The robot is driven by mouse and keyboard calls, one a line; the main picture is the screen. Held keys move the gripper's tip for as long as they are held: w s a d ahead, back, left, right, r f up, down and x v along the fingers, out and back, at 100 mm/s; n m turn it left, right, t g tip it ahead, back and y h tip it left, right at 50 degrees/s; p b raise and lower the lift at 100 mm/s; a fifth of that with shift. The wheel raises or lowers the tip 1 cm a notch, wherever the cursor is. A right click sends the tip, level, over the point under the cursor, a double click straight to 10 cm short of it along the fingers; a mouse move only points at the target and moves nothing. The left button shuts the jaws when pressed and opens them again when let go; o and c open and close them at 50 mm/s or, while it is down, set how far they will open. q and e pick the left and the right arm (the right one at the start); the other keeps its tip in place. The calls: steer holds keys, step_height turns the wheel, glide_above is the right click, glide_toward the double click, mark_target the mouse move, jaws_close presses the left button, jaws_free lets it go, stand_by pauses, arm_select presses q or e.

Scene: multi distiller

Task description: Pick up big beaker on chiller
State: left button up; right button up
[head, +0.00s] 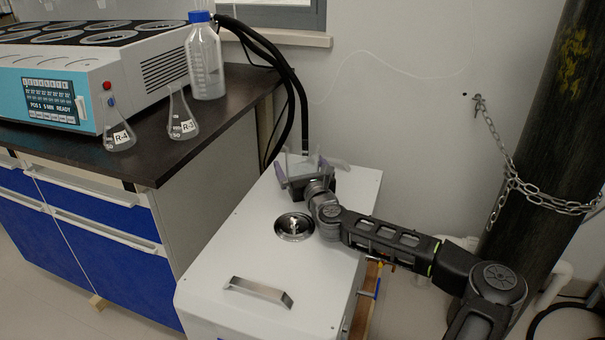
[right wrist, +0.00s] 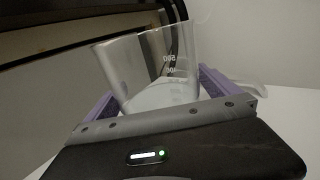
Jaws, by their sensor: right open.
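The big beaker is clear with volume marks. In the head view the beaker (head: 297,164) stands near the back of the white chiller (head: 230,258), partly hidden by my right gripper (head: 307,172). In the right wrist view the beaker (right wrist: 160,65) looks tilted and sits between the purple fingers of my right gripper (right wrist: 160,98). The fingers are open, one on each side of it; I cannot tell whether either touches the glass. My left gripper is not in view.
The dark bench (head: 150,160) at left holds a multi-position machine (head: 100,75), two flasks labelled R-4 (head: 120,135) and R-3 (head: 182,122), and a blue-capped bottle (head: 205,62). Black hoses (head: 285,75) run down behind the chiller. A chained dark cylinder (head: 545,130) stands at right.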

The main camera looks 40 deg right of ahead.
steer(key=shift+c, duration=0.2)
steer(key=c, duration=2)
